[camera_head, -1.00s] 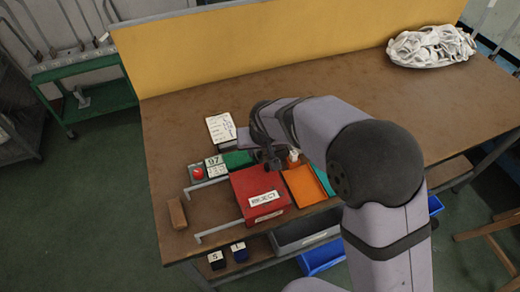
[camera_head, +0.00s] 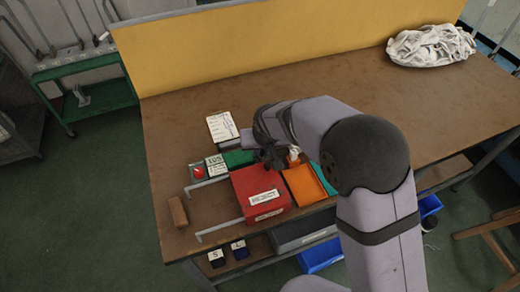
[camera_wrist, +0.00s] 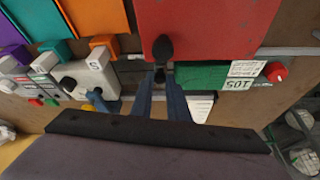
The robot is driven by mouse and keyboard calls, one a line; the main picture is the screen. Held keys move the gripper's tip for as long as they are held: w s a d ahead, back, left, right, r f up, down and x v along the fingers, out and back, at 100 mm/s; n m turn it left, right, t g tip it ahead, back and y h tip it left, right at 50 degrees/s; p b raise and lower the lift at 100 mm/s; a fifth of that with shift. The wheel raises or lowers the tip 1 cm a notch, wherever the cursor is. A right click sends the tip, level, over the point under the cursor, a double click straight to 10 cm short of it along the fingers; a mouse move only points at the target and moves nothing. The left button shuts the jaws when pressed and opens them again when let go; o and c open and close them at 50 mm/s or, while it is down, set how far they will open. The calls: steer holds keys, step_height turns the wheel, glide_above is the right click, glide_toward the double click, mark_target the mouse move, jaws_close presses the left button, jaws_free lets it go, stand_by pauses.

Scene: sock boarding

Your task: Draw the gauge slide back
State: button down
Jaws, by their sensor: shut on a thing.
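The gauge has a green body (camera_head: 238,158), a white number display (camera_head: 215,163) reading 105 and a red button (camera_head: 198,172). Its green body (camera_wrist: 200,78) also shows in the wrist view. My gripper (camera_head: 272,160) is at the right end of the gauge, behind the red box. In the wrist view my gripper (camera_wrist: 160,82) is shut on a small dark piece at the gauge's end, which looks like the slide's handle. The fingers and my arm hide much of that piece and of the slide.
A red box (camera_head: 258,180) stands in front of the gauge, with an orange tray (camera_head: 302,185) and a teal tray to its right. A white card (camera_head: 221,127) lies behind. A brown block (camera_head: 178,212) is at left. A white heap (camera_head: 430,45) lies at the far right.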

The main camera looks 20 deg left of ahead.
steer(key=w+d, duration=0.2)
steer(key=w+d+p, duration=0.1)
steer(key=w+d, duration=0.1)
steer(key=shift+w+d, duration=0.2)
steer(key=shift+w, duration=0.05)
steer(key=c, duration=1.7)
jaws_free()
steer(key=shift+s+r, duration=0.1)
steer(key=shift+r, duration=0.05)
steer(key=b+v, duration=0.1)
steer(key=v, duration=0.6)
steer(key=shift+b, duration=0.4)
